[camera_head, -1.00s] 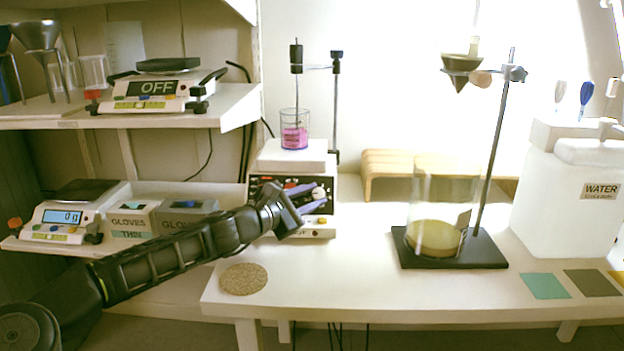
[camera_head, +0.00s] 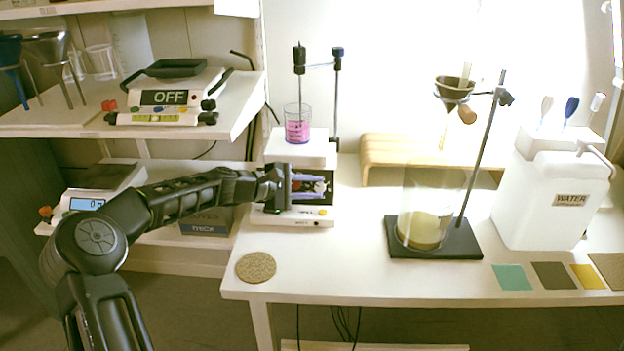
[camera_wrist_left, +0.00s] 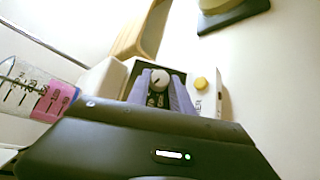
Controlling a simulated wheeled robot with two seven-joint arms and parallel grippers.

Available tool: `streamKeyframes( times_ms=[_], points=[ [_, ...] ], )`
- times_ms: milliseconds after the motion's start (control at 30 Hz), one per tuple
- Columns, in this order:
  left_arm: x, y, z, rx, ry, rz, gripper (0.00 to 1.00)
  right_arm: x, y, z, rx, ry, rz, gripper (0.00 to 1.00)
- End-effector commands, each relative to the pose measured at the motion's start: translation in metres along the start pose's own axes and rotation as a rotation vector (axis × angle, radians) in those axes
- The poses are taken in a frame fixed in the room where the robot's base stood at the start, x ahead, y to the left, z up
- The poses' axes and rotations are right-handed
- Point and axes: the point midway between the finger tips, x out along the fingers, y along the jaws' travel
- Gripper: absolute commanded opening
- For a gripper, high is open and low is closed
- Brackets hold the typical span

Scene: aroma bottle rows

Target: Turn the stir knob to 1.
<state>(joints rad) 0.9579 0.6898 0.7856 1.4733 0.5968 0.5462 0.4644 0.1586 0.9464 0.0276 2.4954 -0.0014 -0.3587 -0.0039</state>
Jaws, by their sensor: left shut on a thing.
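The stirrer (camera_head: 295,217) stands at the left end of the bench, with a dark front panel and a white top. A beaker of pink liquid (camera_head: 297,132) is on its top plate. My left gripper (camera_head: 318,187) reaches the panel from the left, and its purple fingers lie one above the other there. In the left wrist view the stir knob (camera_wrist_left: 160,78), round and pale with a mark, sits between the two fingers (camera_wrist_left: 159,86), which are shut on it. The number the knob points to is too small to read. My right gripper is not in view.
A yellow button (camera_wrist_left: 201,84) is beside the panel. A cork mat (camera_head: 256,267) lies in front of the stirrer. A stand with a black base (camera_head: 434,240) and a glass vessel is to the right, then a white water container (camera_head: 545,200). The bench front between is clear.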

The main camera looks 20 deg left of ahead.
Motion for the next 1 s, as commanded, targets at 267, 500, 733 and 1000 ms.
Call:
streamKeyframes(
  times_ms=[267, 500, 733, 1000],
  points=[
    [0.0007, -0.0017, 0.0001, 0.003, -0.002, -0.006, 0.0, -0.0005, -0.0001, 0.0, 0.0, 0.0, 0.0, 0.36],
    [0.0006, -0.0013, 0.0, 0.002, -0.002, -0.005, 0.38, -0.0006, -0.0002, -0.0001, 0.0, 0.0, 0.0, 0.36],
    [0.0003, -0.0005, -0.0001, 0.002, -0.001, -0.003, 0.49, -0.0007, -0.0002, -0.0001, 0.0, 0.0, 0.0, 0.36],
    [-0.0064, 0.0005, -0.0007, 0.003, 0.002, -0.002, 0.49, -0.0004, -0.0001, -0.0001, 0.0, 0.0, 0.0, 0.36]
  ],
)
